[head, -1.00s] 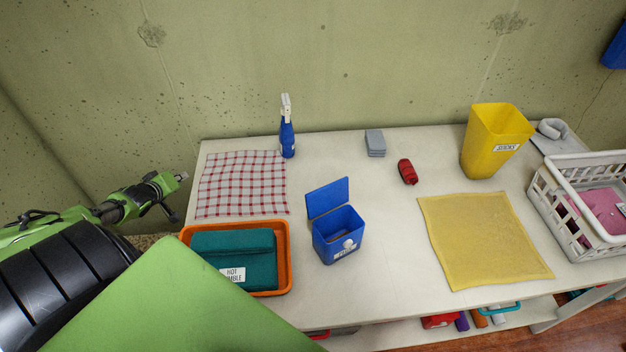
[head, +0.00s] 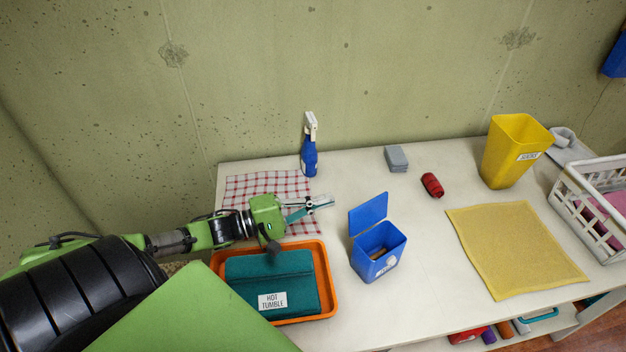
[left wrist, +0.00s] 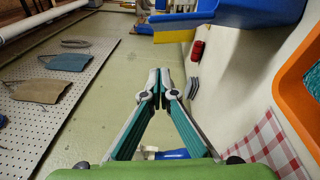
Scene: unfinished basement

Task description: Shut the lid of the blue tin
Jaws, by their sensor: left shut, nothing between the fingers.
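The blue tin (head: 372,268) stands on the white table right of the orange tray. Its lid (head: 367,214) stands up, open, hinged at the tin's back left edge. Something brownish shows inside, too small to name. The tin also shows in the left wrist view (left wrist: 235,14), cut off by the top edge. My left gripper (head: 328,201) is in the air left of the lid, above the checked cloth's right side, apart from the lid. Its fingers are together and empty, as the left wrist view (left wrist: 160,78) also shows. My right gripper is not in view.
The orange tray (head: 333,290) with folded teal cloth lies below my left arm. A blue spray bottle (head: 309,160) stands behind the gripper. A grey block (head: 396,158), red item (head: 432,185), yellow bin (head: 507,160) and yellow cloth (head: 515,245) lie farther right.

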